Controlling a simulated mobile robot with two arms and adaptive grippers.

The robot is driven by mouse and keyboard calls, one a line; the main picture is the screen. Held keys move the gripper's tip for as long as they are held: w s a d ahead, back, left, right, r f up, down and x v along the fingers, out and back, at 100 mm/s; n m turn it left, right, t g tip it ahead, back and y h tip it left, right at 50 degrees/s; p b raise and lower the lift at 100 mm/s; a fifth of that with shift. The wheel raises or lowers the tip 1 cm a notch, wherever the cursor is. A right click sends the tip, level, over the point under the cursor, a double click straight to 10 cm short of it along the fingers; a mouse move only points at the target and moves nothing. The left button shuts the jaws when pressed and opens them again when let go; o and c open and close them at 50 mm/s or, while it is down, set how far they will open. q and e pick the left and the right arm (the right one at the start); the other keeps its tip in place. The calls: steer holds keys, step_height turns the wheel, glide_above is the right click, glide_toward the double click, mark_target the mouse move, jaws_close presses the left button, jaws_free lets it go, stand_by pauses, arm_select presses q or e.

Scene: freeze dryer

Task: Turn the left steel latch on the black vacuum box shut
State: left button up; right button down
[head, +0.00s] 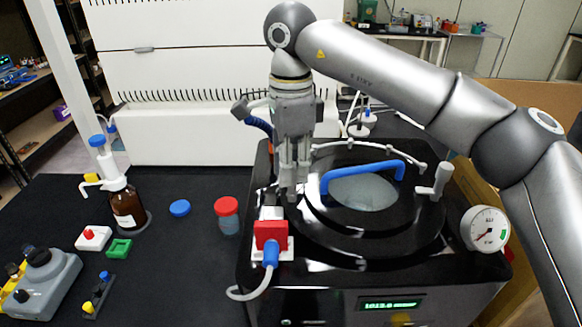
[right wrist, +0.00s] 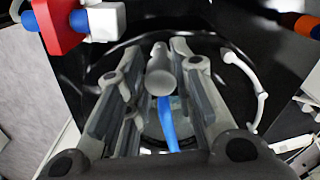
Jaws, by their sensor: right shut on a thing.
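The black vacuum box (head: 262,215) stands on the dark table, with a round lid (head: 330,225) and a blue handle (head: 362,166) on top. My right gripper (head: 289,188) points down at the left side of the lid. It is shut on the left steel latch (right wrist: 160,80), a grey rounded piece that shows between the fingers in the right wrist view. In the head view the fingers hide most of this latch, so its exact angle is unclear. The other steel latch (head: 436,182) stands at the right of the lid. My left gripper is not in view.
A red and white valve (head: 270,236) with a blue hose end sits close in front of the gripper. A pressure gauge (head: 485,229) is at the box's right. A red-capped jar (head: 228,214) and brown bottle (head: 126,206) stand left on the table.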

steer(key=m+b, duration=0.1)
steer(key=m, duration=0.4)
steer(key=shift+w+m, duration=0.1)
steer(key=shift+m, duration=0.2)
steer(key=shift+r+m+b, duration=0.1)
steer(key=shift+m+b, duration=0.3)
steer(key=shift+m, duration=1.6)
steer(key=c, duration=1.2)
jaws_free()
steer(key=shift+c, duration=0.2)
step_height(320, 180, up, 12)
